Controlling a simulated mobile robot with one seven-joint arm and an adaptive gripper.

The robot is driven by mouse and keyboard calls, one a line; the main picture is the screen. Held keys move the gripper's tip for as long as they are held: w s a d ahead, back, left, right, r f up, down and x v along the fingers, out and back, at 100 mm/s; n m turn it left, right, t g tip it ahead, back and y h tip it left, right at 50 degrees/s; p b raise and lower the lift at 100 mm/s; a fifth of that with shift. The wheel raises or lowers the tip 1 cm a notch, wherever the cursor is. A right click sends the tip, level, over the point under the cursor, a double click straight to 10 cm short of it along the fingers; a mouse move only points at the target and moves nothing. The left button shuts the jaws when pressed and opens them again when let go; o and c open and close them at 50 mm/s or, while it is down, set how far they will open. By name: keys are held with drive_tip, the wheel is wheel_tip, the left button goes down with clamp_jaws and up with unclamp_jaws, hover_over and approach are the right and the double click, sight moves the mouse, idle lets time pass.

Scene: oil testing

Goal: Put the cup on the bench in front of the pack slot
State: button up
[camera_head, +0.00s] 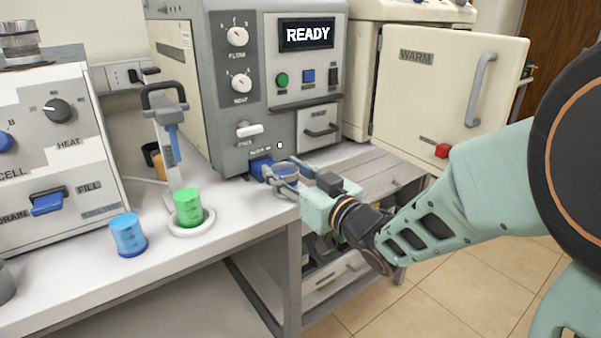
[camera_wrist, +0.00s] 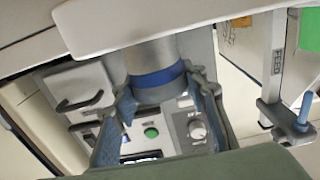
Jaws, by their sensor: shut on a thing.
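A grey cup with a blue band (camera_wrist: 156,78) is between the two fingers of my gripper (camera_wrist: 165,108) in the wrist view. My gripper (camera_head: 277,175) is shut on it. In the camera_head view the cup (camera_head: 288,171) is mostly hidden by the fingers, at the right front corner of the bench (camera_head: 205,248), before the grey READY machine (camera_head: 224,95). A blue part (camera_head: 261,168) sits low on that machine's front, close to my fingertips, under a small label I cannot read. I cannot tell whether the cup touches the bench.
A green container (camera_head: 188,208) stands on a round white base under a dispenser arm (camera_head: 165,110). A blue container (camera_head: 128,235) stands to its left. The cream WARM door (camera_head: 440,90) is at the right, above my arm. The front middle of the bench is clear.

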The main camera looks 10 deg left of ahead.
drive_tip(key=shift+f, duration=0.15)
drive_tip(key=o, duration=1.2)
drive_tip(key=shift+o, duration=0.2)
drive_tip(key=shift+r, duration=0.25)
drive_tip(key=shift+s, duration=0.1)
